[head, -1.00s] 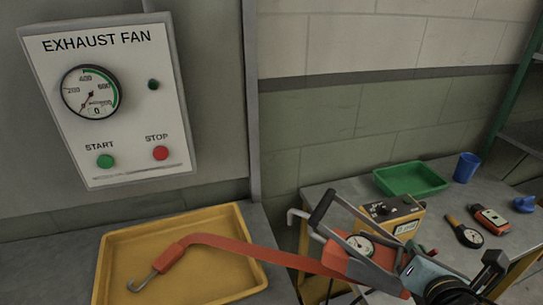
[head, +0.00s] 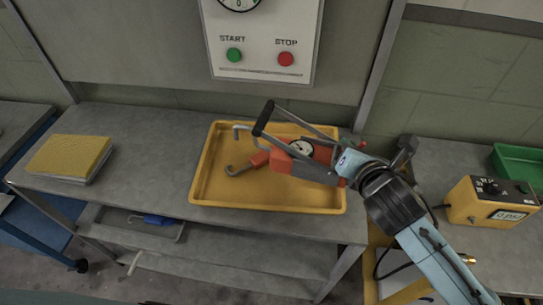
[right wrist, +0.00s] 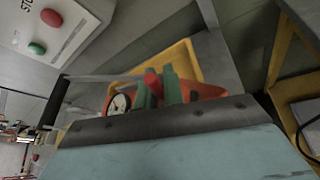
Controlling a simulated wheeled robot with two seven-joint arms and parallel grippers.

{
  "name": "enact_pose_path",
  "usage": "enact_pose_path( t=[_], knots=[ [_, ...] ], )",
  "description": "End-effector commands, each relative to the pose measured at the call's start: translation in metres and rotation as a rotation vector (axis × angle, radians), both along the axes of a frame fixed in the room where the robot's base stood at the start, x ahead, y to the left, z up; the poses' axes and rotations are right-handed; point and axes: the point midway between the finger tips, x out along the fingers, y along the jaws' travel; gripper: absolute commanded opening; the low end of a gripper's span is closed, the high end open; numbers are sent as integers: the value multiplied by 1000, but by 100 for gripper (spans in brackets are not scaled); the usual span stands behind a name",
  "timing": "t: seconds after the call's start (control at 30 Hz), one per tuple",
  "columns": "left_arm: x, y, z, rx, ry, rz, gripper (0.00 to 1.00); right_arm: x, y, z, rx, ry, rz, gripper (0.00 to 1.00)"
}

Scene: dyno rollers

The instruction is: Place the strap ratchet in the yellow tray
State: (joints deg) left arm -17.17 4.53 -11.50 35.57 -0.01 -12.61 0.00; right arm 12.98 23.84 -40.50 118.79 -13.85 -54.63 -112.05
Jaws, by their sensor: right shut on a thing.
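The strap ratchet (head: 281,159) has an orange body, a round dial, a grey frame with a black handle, and a metal hook at its left end. My right gripper (head: 346,168) is shut on its right end and holds it over the yellow tray (head: 204,165). I cannot tell whether any part of it touches the tray floor. In the right wrist view, the green fingers of my right gripper (right wrist: 160,90) are close around a red part, with the ratchet's dial (right wrist: 119,104) beside them. My left gripper is not in view.
The tray lies on a grey bench (head: 140,185). A control panel (head: 262,45) hangs above. At right stand a yellow meter box (head: 490,203) and a green bin (head: 520,165).

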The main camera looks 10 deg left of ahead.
Motion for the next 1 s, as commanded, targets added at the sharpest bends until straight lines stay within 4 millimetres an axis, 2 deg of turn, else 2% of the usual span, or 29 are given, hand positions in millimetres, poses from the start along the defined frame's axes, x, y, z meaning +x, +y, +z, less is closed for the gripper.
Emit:
enact_pose_path(
  t=[0.03,0.1,0.2,0.3,0.5,0.77,1.0],
  knots=[
    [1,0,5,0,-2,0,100,8,18,6,8,-10,36,0],
    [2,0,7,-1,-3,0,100,15,38,5,8,-15,79,0],
    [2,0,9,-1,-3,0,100,19,56,2,7,-17,121,0],
    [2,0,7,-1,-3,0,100,21,64,-9,6,-16,136,0],
    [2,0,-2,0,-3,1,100,21,65,-46,5,-14,138,0],
    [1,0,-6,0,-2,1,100,22,65,-65,5,-18,139,0],
    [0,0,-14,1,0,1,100,21,65,-95,7,-16,137,0]
  ],
)
